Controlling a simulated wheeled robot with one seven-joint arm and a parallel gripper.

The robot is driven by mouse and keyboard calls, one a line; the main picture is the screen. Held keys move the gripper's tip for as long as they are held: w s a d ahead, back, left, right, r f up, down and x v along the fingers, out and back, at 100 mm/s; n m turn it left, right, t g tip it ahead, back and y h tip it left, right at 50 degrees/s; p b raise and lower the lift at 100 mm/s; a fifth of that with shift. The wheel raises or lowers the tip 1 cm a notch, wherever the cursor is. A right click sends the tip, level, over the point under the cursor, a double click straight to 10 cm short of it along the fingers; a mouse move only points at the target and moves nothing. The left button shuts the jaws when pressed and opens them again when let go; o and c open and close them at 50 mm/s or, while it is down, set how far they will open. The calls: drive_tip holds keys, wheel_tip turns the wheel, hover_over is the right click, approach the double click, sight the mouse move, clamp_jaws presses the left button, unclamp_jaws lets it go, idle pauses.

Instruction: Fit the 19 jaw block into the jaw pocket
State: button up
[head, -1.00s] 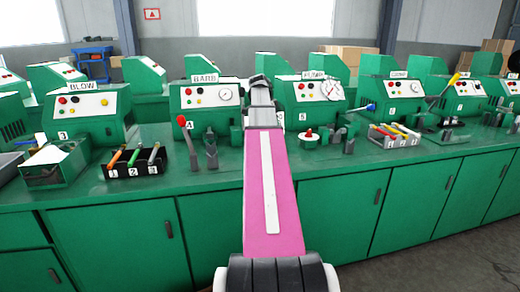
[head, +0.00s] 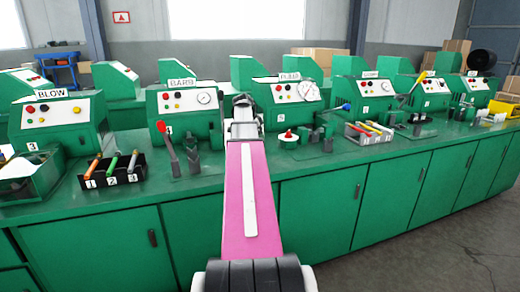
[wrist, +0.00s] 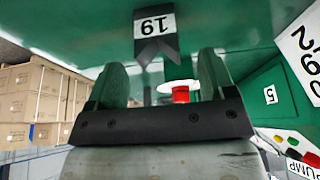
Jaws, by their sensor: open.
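The 19 jaw block (wrist: 157,46) shows at the top centre of the wrist view as a dark grey piece with a notched end and a white "19" label. It lies beyond my fingertips, not between them. I cannot pick it out in the head view, where my arm may cover it. My gripper (wrist: 163,75) is open and empty, its two grey-green fingers well apart. In the head view my gripper (head: 243,101) is at the far end of my pink arm, between the BARB and PUMP machines. I cannot tell which part is the jaw pocket.
Left are a red lever (head: 166,140), dark forked pieces (head: 192,156) and a black tool holder (head: 112,177).

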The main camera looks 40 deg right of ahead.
drive_tip(key=x, duration=0.3)
drive_tip(key=shift+s+d+f, duration=0.1)
drive_tip(key=shift+f, duration=0.15)
drive_tip(key=c, duration=1.4)
drive_tip(key=shift+r, duration=0.15)
drive_tip(key=r, duration=0.4)
drive_tip(key=shift+s+a+r, duration=0.15)
drive_tip(key=shift+a+r, duration=0.05)
drive_tip(key=shift+a, duration=0.05)
drive_tip(key=shift+o, duration=0.2)
drive_tip(key=s+a+r, duration=0.6)
drive_tip(key=a, duration=0.3)
drive_tip(key=shift+a+r, duration=0.15)
drive_tip(key=shift+r, duration=0.05)
